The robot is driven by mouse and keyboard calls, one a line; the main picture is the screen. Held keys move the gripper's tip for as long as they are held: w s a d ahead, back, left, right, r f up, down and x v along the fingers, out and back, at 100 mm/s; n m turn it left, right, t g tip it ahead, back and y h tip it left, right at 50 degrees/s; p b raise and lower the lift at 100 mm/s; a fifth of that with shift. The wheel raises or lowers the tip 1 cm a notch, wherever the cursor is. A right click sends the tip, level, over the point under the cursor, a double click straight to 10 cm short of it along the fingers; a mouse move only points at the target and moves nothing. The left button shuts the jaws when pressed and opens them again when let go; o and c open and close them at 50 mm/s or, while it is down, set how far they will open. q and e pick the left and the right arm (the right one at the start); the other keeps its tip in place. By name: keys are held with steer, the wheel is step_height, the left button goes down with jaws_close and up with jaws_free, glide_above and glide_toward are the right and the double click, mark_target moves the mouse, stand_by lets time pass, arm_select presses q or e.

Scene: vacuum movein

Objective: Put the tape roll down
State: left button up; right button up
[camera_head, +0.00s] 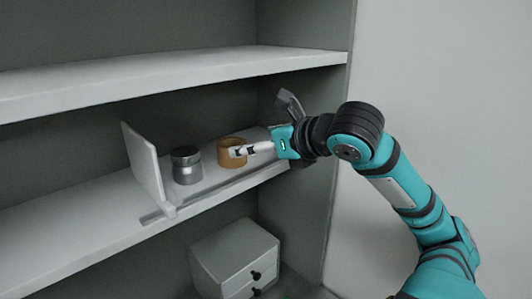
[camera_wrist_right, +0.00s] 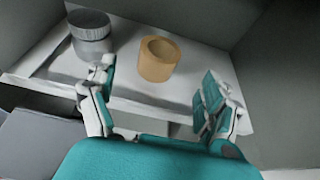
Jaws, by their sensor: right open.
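The tan tape roll (camera_head: 231,156) stands on the middle shelf, its round hole facing up, to the right of a grey jar. It also shows in the right wrist view (camera_wrist_right: 158,60), beyond and between my fingers. My right gripper (camera_head: 238,151) reaches in from the right over the shelf. In the right wrist view its fingers (camera_wrist_right: 155,85) are spread wide, with nothing held between them. In that view the roll looks clear of both fingers. My left gripper does not show.
The grey jar (camera_head: 187,166) with a dark lid stands close left of the roll. A white upright divider (camera_head: 147,168) is farther left. An upper shelf (camera_head: 180,75) lies above and a side wall to the right. A small drawer unit (camera_head: 233,256) stands below.

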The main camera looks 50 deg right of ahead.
steer(key=shift+v, duration=1.25)
